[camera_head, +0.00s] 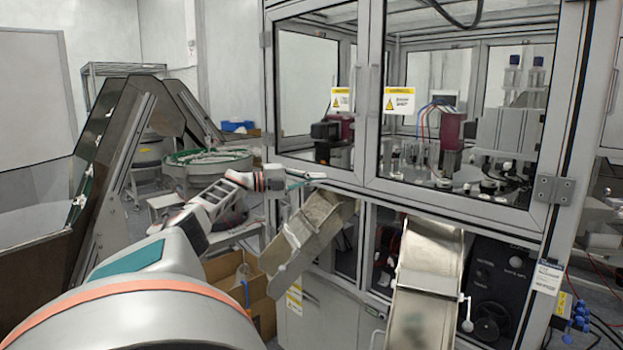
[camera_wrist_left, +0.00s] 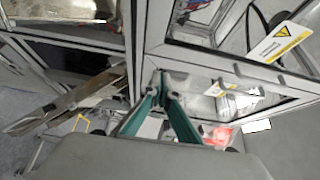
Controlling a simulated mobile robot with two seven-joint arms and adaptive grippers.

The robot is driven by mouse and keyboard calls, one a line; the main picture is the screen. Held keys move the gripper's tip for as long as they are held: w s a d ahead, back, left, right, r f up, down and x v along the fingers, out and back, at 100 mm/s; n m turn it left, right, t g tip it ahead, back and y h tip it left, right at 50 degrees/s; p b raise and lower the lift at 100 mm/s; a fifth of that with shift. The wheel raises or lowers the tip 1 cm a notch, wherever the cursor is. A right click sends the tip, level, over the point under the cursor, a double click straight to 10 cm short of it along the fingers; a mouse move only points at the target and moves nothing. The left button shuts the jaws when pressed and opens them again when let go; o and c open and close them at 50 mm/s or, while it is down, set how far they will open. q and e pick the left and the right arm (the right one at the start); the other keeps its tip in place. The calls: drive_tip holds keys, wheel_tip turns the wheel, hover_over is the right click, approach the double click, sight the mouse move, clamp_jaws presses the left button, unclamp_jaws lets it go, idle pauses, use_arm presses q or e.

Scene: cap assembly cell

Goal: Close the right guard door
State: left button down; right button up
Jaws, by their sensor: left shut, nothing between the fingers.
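The right guard door (camera_head: 455,203) is a grey-framed clear panel with a yellow warning label, hinged at its right side in the head view. Its frame looks in line with the left guard door (camera_head: 318,170) beside it; I cannot tell whether a small gap is left. My left gripper (camera_head: 318,176) is shut and empty, in front of the left door's lower rail. In the left wrist view its teal fingers (camera_wrist_left: 163,82) meet just below a corner of the grey frame (camera_wrist_left: 205,68). Whether they touch it is unclear. My right gripper is not in view.
Two metal chutes, one tilted (camera_head: 303,235) and one upright (camera_head: 425,270), stick out below the doors. A cardboard box (camera_head: 262,300) stands under the left chute. A bowl feeder (camera_head: 208,162) stands farther left. Floor shows between the feeder and the cell.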

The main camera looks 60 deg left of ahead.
use_arm(q)
drive_tip(key=shift+s+a, duration=0.5)
drive_tip(key=shift+a, duration=0.4)
drive_tip(key=shift+s+a, duration=0.1)
